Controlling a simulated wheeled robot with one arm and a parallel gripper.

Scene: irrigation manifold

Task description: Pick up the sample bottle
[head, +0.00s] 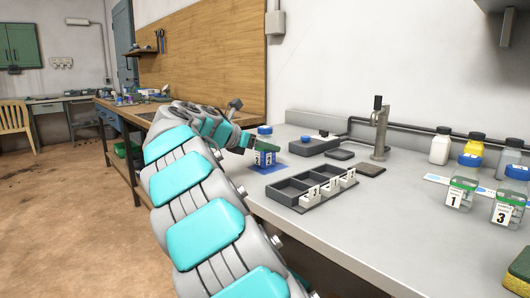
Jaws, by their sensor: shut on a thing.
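A small sample bottle (265,158) with a blue cap and a white numbered label stands upright at a blue square (270,168) on the grey counter. The number looks like 2 but is small. My gripper (262,146) reaches in from the left and is shut on this bottle below its cap. I cannot tell whether the bottle's base touches the blue square. Two more sample bottles stand at the right: one labelled 1 (461,194) and one labelled 3 (507,207), the latter with a blue cap.
A dark tray (312,203) with numbered compartments lies in front of the held bottle. Behind are a dark-topped grey device (315,146) and a metal tap (380,130). White (440,150) and yellow (472,145) bottles stand back right. The counter's front middle is clear.

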